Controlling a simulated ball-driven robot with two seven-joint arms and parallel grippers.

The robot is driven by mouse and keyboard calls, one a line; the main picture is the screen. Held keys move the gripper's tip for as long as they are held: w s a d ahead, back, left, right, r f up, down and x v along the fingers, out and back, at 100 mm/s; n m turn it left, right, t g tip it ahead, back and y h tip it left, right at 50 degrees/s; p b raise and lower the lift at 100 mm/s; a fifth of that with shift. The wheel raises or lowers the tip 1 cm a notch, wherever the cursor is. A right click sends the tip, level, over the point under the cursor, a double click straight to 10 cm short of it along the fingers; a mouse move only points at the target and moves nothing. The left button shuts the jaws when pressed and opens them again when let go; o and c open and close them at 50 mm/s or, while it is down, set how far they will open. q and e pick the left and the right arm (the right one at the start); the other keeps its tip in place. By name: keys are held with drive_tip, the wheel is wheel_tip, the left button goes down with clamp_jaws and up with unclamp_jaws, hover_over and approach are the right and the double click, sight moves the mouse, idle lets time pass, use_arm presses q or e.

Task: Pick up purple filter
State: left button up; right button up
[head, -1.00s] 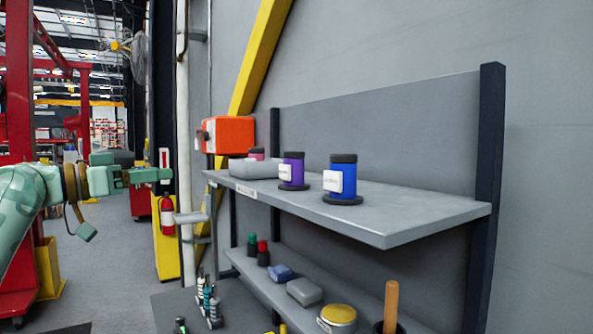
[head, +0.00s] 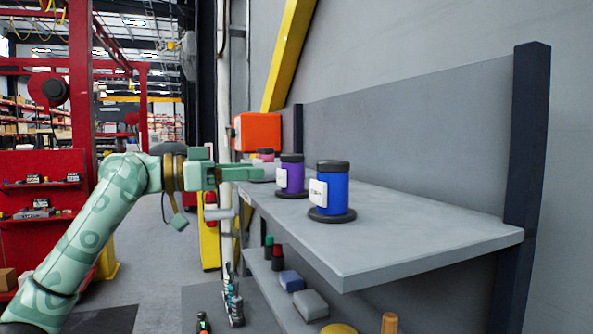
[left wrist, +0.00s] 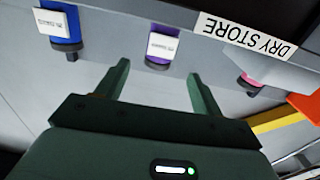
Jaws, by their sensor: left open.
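The purple filter (head: 291,174) stands upright on the upper grey shelf, with a dark cap, a dark base and a white label. It also shows in the left wrist view (left wrist: 160,48), a little beyond the fingertips. My left gripper (head: 250,173) is at the shelf's left edge in the head view, left of the purple filter. In the left wrist view my left gripper (left wrist: 156,72) has its fingers apart with nothing between them. It looks apart from the filter. My right gripper is not in view.
A blue filter (head: 334,189) stands right of the purple one. A pink filter (head: 264,154) stands behind, partly hidden. The upper shelf (head: 400,235) has free room to the right. An orange box (head: 257,133) is behind. Small items lie on the lower shelf (head: 275,290).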

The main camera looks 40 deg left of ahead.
sight(301, 170)
use_arm(q)
drive_tip(key=p+x, duration=0.1)
drive_tip(key=x, duration=0.2)
drive_tip(key=p+x, duration=0.1)
drive_tip(key=x, duration=0.1)
drive_tip(key=shift+w+d+r+p, duration=0.2)
drive_tip(key=shift+w+r+p, duration=0.1)
drive_tip(key=shift+w+p, duration=0.05)
drive_tip(key=shift+w+d+f, duration=0.1)
drive_tip(key=shift+w+d, duration=0.05)
drive_tip(key=shift+w, duration=0.15)
drive_tip(key=shift+w+f, duration=0.1)
drive_tip(key=shift+w, duration=0.05)
drive_tip(key=shift+w+d+p, duration=0.1)
drive_tip(key=shift+w+p, duration=0.05)
drive_tip(key=shift+p, duration=0.45)
drive_tip(key=p+x, duration=0.4)
drive_tip(key=shift+w+d+f+p, duration=0.15)
drive_tip(key=shift+w+p, duration=0.15)
drive_tip(key=shift+p, duration=0.05)
drive_tip(key=shift+f, duration=0.2)
drive_tip(key=c, duration=1.1)
